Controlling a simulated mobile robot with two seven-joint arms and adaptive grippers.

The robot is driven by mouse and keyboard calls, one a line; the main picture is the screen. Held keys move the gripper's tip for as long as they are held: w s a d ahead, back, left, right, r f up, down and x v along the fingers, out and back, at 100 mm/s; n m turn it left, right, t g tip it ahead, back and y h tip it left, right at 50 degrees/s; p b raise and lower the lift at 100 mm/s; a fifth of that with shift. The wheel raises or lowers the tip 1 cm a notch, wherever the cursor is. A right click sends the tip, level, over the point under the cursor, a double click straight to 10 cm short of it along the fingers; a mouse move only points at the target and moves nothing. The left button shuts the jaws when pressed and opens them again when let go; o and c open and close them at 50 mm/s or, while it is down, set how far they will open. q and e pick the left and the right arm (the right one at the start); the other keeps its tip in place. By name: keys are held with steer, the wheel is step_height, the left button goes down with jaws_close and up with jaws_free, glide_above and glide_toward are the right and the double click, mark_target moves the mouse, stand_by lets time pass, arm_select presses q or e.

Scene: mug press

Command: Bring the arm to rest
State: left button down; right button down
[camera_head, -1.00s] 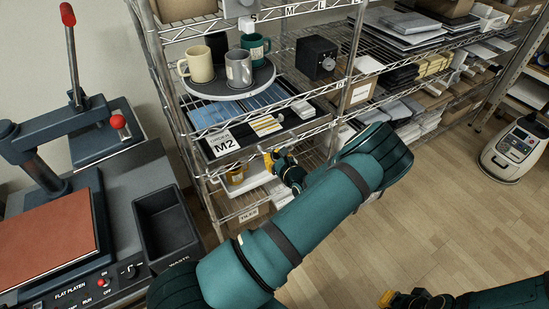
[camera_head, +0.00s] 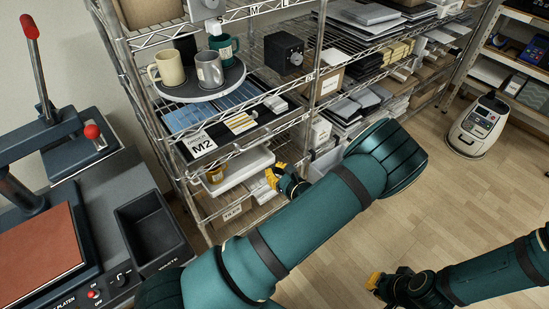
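My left arm crosses the middle of the head view in front of the wire shelf. My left gripper (camera_head: 272,176), with yellow fingertips, is near the shelf's lower level, beside a white tray (camera_head: 250,165). Its finger gap is too small to judge. My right gripper (camera_head: 374,282), also yellow-tipped, is at the lower right over the wooden floor, apart from any object. Its opening cannot be judged either. I see nothing held in either gripper.
A round dark turntable (camera_head: 190,93) on the shelf carries a cream mug (camera_head: 170,68), a grey mug (camera_head: 209,70) and a green mug (camera_head: 226,47). A flat press (camera_head: 45,252) and waste bin (camera_head: 150,228) stand left. A small robot (camera_head: 479,125) stands on open floor.

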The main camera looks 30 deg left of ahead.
arm_select(q)
steer(key=s+d+f+n+g+h, duration=0.1)
steer(key=s+f+n+g+h, duration=0.1)
steer(key=s+f+n+g, duration=0.3)
steer(key=s+f+n+g+h, duration=0.1)
steer(key=s+f+g+h, duration=0.25)
steer(key=s, duration=0.45)
steer(key=s+d+f+n+g+h, duration=0.25)
steer(key=s+d+n+h, duration=0.25)
steer(key=s+d, duration=0.25)
steer(key=d+n+t+h, duration=0.2)
steer(key=d+n+h, duration=0.3)
steer(key=d, duration=0.2)
steer(key=w+d+r+n+t+h, duration=0.3)
steer(key=w+r+n+t, duration=0.1)
steer(key=n, duration=0.4)
steer(key=shift+w+d+r+t, duration=0.15)
steer(key=shift+w+d+t, duration=0.1)
steer(key=shift+w+t, duration=0.4)
